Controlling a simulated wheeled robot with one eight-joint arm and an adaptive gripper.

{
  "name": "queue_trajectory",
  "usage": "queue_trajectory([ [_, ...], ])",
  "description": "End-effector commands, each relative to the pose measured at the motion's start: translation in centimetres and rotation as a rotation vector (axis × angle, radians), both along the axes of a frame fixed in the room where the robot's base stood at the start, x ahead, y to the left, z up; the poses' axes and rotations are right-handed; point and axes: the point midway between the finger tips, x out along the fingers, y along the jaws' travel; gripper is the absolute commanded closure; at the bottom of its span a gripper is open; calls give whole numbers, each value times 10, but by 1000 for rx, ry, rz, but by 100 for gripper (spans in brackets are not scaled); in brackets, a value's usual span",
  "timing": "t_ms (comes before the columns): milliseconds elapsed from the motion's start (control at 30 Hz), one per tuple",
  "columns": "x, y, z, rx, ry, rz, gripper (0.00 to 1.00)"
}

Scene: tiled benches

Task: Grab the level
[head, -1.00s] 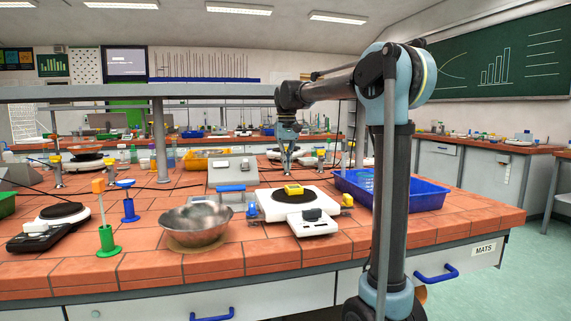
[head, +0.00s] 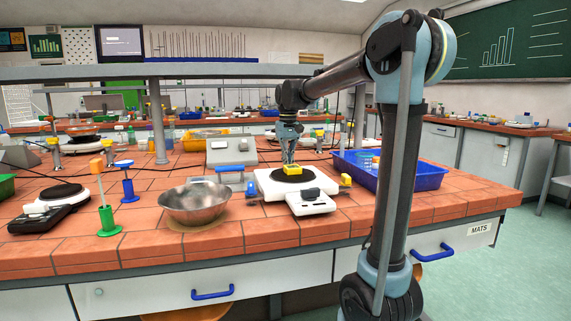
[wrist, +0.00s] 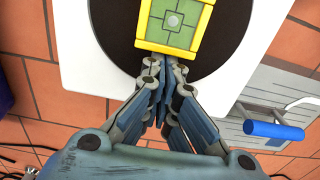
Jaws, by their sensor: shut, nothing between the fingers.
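The level, a small yellow-framed block (head: 297,169) with a green face, sits on the black round plate of a white balance (head: 265,188). In the wrist view the level (wrist: 174,20) lies at the top, with a small round bubble mark in its middle. My gripper (head: 288,160) is just above the level, pointing down, and partly overlaps it in the head view. In the wrist view my gripper's fingertips (wrist: 163,80) are together and empty, by the level's near edge. I cannot tell whether they touch it.
A metal bowl (head: 194,203) stands left of the balance. A blue tray (head: 415,178) is on the right, with a small yellow-topped item (head: 345,180) between. A grey box (head: 231,150) stands behind. A blue handle (wrist: 273,130) shows right of my gripper.

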Motion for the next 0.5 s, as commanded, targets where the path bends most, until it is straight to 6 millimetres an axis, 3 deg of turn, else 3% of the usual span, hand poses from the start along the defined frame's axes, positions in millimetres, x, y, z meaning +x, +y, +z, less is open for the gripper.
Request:
queue_trajectory([
  [267, -2, 0, 0, 0, 0, 0, 100],
  [500, -29, -8, 0, 0, 0, 0, 100],
])
